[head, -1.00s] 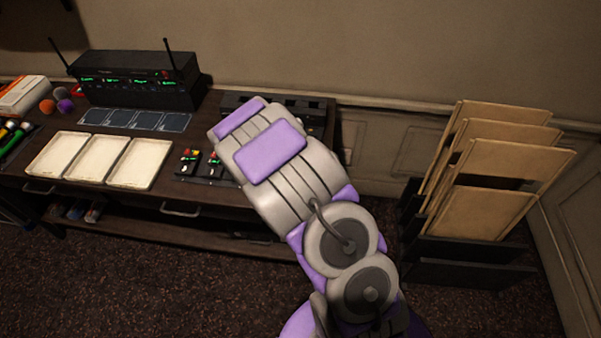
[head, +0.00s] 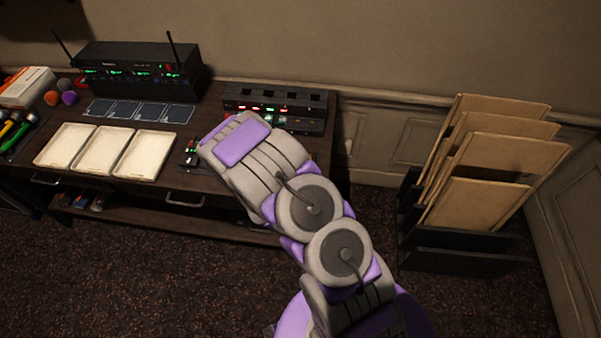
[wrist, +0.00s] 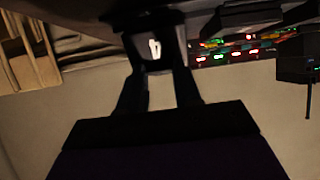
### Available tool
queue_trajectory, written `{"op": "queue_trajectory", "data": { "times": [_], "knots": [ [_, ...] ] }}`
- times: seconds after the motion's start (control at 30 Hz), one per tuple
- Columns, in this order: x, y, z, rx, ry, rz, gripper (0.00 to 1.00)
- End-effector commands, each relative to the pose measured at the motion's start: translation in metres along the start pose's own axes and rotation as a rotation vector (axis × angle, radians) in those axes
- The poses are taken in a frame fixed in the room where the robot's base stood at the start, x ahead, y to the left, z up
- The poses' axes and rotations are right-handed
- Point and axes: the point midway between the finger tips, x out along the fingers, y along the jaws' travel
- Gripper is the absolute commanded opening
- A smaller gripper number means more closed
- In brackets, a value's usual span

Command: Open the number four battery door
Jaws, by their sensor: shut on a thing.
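My gripper (wrist: 157,68) is shut on a small dark thing with a white mark (wrist: 154,48) in the wrist view. The mark is too small to read, and I cannot tell whether the thing is a battery door or a whole pack. Part of a small black pack (head: 189,154) with coloured bits shows just left of my arm. No door numbered four can be made out.
A dark desk (head: 130,192) carries three cream trays (head: 66,147), dark panels (head: 138,109), a black receiver with antennas (head: 140,72) and a black unit with red and green lights (head: 275,100). A folder rack (head: 465,240) stands right. Wall behind; carpet in front.

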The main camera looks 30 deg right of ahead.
Motion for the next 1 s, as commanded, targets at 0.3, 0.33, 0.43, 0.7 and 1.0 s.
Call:
{"op": "queue_trajectory", "data": {
  "times": [0.3, 0.33, 0.43, 0.7, 1.0],
  "knots": [
    [-0.003, 0.001, 0.007, -0.001, 0.056, 0.001, 0.03],
    [-0.004, 0.0, 0.007, -0.001, 0.066, 0.001, 0.03],
    [-0.005, 0.001, 0.009, -0.001, 0.096, 0.003, 0.03],
    [-0.008, 0.001, 0.015, -0.002, 0.199, 0.001, 0.03],
    [-0.01, 0.0, 0.019, 0.0, 0.295, 0.0, 0.03]
  ]
}}
